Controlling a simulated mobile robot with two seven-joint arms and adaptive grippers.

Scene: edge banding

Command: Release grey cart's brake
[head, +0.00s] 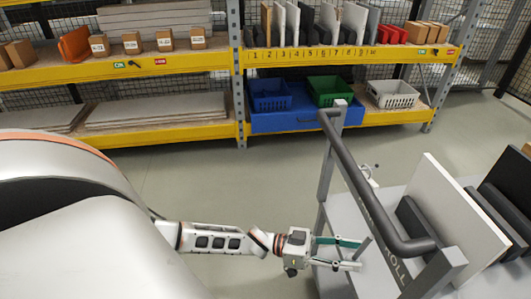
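The grey cart (325,190) stands at the right, with a dark grey push handle (375,190) along its near side. My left gripper (356,254) reaches in from the left at the cart's near end, below the handle. Its two fingers are apart, with green on the upper one. A short grey bar (364,246) shows by the fingertips; I cannot tell whether it is the brake lever or whether the fingers touch it. No other part is clearly a brake. My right gripper is not in view.
The cart carries upright white (455,210) and dark panels. A yellow-edged shelf rack (190,133) stands at the back with boards, blue (270,95), green (328,90) and white bins (392,94). Grey floor (225,180) is clear between rack and cart.

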